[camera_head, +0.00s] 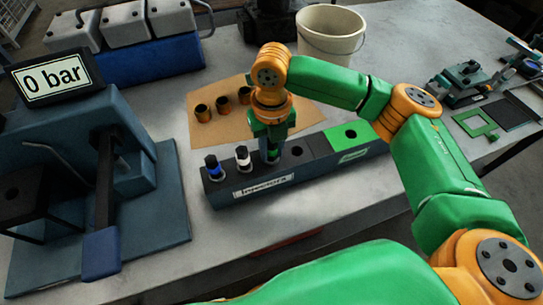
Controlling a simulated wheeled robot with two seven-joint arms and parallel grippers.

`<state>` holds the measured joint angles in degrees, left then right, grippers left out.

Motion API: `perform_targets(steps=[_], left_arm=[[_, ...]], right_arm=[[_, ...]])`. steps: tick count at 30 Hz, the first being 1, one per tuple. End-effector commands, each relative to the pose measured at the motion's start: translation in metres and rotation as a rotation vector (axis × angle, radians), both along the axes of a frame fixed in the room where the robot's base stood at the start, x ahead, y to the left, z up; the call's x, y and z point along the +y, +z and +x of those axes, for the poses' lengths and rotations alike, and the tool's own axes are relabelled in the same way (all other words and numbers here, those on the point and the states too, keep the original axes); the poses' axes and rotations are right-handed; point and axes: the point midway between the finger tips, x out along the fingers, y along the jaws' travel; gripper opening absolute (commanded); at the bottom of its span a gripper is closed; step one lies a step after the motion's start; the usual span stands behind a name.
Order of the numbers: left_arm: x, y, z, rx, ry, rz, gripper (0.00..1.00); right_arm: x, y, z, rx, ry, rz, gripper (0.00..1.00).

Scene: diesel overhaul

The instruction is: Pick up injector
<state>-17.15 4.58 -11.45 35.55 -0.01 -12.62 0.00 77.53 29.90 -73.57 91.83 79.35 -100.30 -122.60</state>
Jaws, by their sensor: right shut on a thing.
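A long dark injector rack (225,190) labelled "Injectors" stands on the bench in the middle of the view. An injector with a blue band (214,169) and one with a white band (243,157) stand upright at its left end. My right gripper (271,150) points down over the rack, just right of the white-banded injector. It is shut on an injector, mostly hidden between the fingers, at a rack slot. I cannot tell whether this injector is still seated. My left gripper is not in view.
The rack's right end has a green section (365,139) with a hole. A brown mat (205,136) with copper-coloured sleeves (223,105) lies behind. A test stand (60,130) reading "0 bar" is at left, a bucket (330,35) behind.

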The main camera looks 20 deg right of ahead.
Motion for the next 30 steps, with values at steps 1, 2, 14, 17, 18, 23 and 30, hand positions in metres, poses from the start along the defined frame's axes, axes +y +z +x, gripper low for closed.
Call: perform_targets(steps=[1, 2, 14, 17, 18, 23, 30], left_arm=[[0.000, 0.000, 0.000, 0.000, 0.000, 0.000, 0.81], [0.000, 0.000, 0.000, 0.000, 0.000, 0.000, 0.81], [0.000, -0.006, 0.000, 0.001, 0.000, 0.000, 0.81], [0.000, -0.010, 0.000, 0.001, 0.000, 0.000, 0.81], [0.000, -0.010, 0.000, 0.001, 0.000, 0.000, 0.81], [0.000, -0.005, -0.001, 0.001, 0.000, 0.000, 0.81], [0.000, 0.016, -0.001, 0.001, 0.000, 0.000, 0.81]], right_arm=[[0.000, 0.000, 0.000, -0.001, 0.000, 0.001, 0.00], [0.000, 0.000, 0.000, -0.001, 0.000, 0.001, 0.00], [0.000, 0.028, 0.001, -0.005, 0.000, 0.002, 0.00], [0.001, 0.052, 0.001, -0.006, 0.000, 0.002, 0.00], [0.001, 0.063, 0.001, -0.006, 0.000, 0.003, 0.00], [0.000, 0.110, 0.001, -0.006, -0.002, 0.000, 0.00], [0.000, 0.171, 0.001, -0.003, -0.001, -0.001, 0.00]])
